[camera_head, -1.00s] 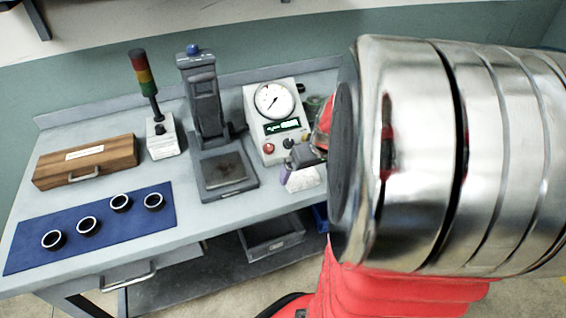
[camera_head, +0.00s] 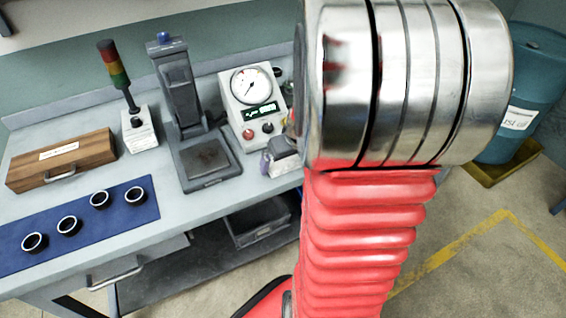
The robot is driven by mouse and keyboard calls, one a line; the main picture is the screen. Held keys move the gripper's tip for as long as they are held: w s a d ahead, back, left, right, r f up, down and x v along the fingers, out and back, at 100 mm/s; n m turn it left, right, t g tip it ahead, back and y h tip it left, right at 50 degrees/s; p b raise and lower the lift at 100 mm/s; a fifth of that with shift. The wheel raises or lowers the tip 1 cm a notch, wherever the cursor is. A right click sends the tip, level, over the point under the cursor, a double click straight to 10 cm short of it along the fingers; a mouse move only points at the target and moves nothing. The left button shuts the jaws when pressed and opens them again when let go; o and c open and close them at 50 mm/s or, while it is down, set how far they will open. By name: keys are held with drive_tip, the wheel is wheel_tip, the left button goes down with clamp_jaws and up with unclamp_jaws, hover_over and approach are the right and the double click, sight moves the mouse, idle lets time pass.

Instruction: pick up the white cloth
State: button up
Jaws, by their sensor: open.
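A small whitish cloth (camera_head: 284,167) with a purple patch at its left lies on the grey bench, right of the press and in front of the gauge box. My arm hides its right side. A grey part of my gripper (camera_head: 282,147) shows just above the cloth, at the left edge of my arm. The gripper is open; its fingertips are mostly hidden, and I cannot tell whether they touch the cloth.
A press (camera_head: 203,160) and a gauge box (camera_head: 252,108) stand close left of the cloth. Farther left are a signal light (camera_head: 118,75), a wooden case (camera_head: 62,160) and a blue mat (camera_head: 150,208) with several black rings. A blue barrel (camera_head: 530,70) stands right.

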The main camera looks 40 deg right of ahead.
sight(285, 164)
drive_tip(key=shift+c, duration=0.6)
drive_tip(key=c, duration=0.8)
drive_tip(key=shift+r, duration=0.15)
wheel_tip(285, 164, up, 10)
drive_tip(key=o, duration=0.5)
drive_tip(key=c, duration=0.4)
drive_tip(key=shift+a+f, duration=0.15)
drive_tip(key=shift+f, duration=0.05)
